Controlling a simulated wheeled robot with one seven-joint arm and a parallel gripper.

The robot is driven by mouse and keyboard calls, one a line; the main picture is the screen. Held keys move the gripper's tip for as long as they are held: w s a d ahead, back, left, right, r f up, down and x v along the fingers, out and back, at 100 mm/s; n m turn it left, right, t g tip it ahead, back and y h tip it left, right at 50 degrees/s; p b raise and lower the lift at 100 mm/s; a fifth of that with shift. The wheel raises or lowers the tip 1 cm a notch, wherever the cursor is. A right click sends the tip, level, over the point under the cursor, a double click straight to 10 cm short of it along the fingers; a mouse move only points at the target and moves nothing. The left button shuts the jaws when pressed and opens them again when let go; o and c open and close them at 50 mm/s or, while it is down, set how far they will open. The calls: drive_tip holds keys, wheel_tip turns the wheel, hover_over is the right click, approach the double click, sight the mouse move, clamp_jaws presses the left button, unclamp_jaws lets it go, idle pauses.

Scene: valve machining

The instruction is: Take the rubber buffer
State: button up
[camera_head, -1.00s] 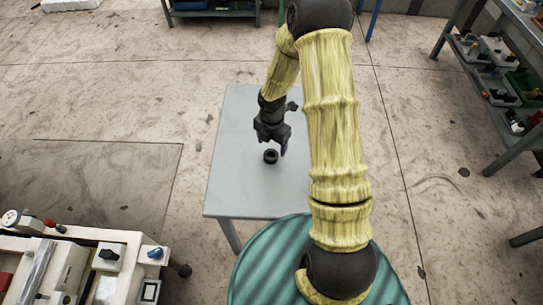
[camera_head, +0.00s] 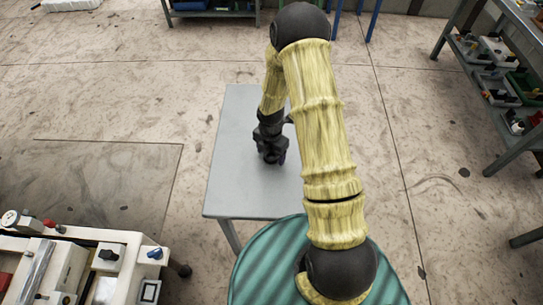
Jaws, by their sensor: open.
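My gripper (camera_head: 272,158) is low over the middle of the grey table (camera_head: 232,190), pointing down. The rubber buffer, a small black ring in the earlier frame, cannot be made out now; the dark gripper covers the spot where it lay. The jaws are open. Whether the fingers stand around the buffer or touch it cannot be told from this view.
The rest of the grey tabletop is bare. A white machine (camera_head: 95,262) stands at the lower left. A shelf rack with bins (camera_head: 500,85) stands at the right. A workbench (camera_head: 212,12) stands at the back. The floor around the table is largely clear.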

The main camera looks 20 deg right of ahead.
drive_tip(key=c, duration=1.1)
drive_tip(key=shift+o, duration=0.2)
drive_tip(key=shift+r, duration=0.1)
wheel_tip(320, 180, up, 10)
drive_tip(key=shift+p, duration=0.4)
